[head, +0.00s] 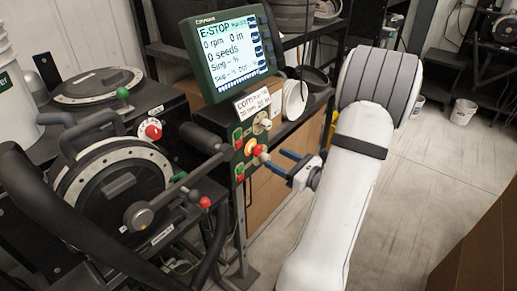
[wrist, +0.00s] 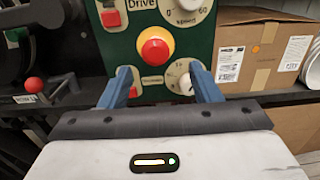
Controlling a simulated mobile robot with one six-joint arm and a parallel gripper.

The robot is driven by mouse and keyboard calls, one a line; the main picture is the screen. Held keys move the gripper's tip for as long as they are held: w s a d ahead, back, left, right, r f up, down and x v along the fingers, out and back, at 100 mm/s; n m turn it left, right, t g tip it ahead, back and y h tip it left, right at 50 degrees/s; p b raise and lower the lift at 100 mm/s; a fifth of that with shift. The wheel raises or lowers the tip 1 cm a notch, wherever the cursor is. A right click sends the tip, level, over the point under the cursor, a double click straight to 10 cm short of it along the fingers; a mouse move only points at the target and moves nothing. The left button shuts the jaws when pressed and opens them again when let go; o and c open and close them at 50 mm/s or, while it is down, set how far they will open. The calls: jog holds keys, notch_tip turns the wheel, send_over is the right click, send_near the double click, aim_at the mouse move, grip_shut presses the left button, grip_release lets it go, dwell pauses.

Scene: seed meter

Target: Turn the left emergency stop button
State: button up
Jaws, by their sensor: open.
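A red emergency stop button (head: 151,130) with a pale ring sits on the black machine at the left in the head view. A second red button (head: 257,150) with a yellow collar is on the green control panel; it also shows in the wrist view (wrist: 155,50). My gripper (head: 273,160) is open and empty, pointing at the panel. In the wrist view its blue fingertips (wrist: 161,72) stand either side of and just below the panel's red button, apparently short of it. The exact gap cannot be told.
A monitor (head: 229,50) reading "E-STOP" stands above the panel. A white knob (wrist: 187,84) is near the right fingertip. A black lever with a red ball (head: 205,202) is left of the panel. Cardboard boxes (wrist: 262,35) stand at right. Open floor lies right of my arm.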

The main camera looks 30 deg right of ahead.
aim_at(260, 152)
jog(key=x, duration=0.6)
jog(key=shift+w+a+p, duration=0.3)
jog(key=shift+a+p, duration=0.1)
